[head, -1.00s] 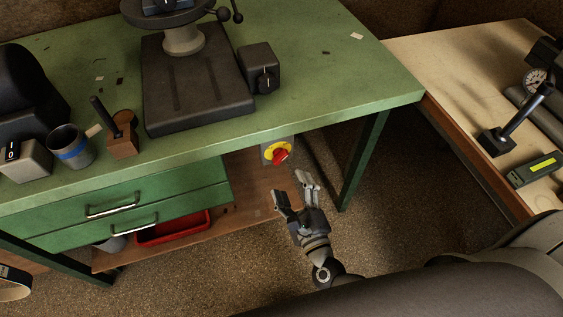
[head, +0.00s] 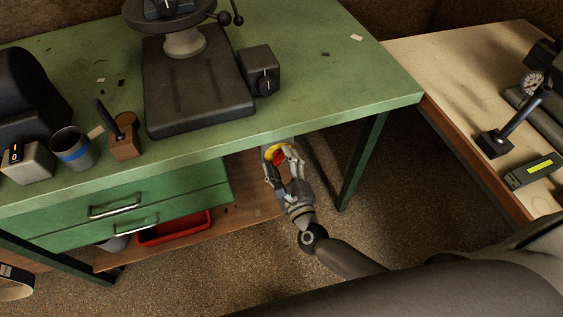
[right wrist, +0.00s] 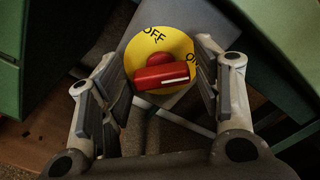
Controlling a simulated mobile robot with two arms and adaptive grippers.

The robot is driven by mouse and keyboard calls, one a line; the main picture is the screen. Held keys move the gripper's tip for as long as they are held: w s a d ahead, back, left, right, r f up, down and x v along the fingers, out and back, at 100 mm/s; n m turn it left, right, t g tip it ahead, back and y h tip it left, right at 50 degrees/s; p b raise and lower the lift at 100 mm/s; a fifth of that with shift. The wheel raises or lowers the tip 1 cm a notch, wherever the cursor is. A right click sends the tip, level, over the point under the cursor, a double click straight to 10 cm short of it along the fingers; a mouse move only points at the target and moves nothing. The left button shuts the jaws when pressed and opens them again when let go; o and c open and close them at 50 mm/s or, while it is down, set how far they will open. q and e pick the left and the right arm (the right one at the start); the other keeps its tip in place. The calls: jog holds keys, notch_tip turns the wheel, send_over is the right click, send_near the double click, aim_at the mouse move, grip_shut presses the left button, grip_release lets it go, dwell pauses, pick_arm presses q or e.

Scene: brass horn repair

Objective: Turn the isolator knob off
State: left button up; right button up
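The isolator knob is a red bar handle (right wrist: 162,76) on a round yellow plate (right wrist: 143,45), in the right wrist view. OFF is printed at the plate's top; lettering at its right edge is partly hidden by a finger. The knob's white mark points right, toward that lettering. In the head view the knob (head: 279,157) sits under the green bench's front edge, partly covered by my right gripper (head: 282,163). My right gripper's fingers (right wrist: 161,90) are open, one on each side of the knob, with gaps visible between. My left gripper is not in view.
The green bench top (head: 320,80) overhangs the knob. A green bench leg (head: 363,163) stands to the right of my right gripper, and green drawers (head: 180,190) are to its left. A red tray (head: 172,228) lies on the low shelf. A wooden-topped table (head: 440,60) stands at right.

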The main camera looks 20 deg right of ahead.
jog(key=c, duration=0.6)
jog(key=shift+c, duration=0.2)
jog(key=shift+n, duration=0.3)
jog(key=n+p, duration=0.1)
jog(key=n, duration=0.1)
jog(key=shift+a+n, duration=0.1)
jog(key=shift+n, duration=0.3)
jog(key=n+p, duration=0.1)
jog(key=n, duration=0.2)
jog(key=shift+f+n, duration=0.15)
jog(key=shift+n, duration=0.25)
jog(key=n+p, duration=0.1)
jog(key=n, duration=0.5)
jog(key=shift+f+p, duration=0.15)
jog(key=shift+p, duration=0.2)
jog(key=shift+f+n+p, duration=0.2)
jog(key=shift+n+p, duration=0.3)
jog(key=shift+n, duration=1.9)
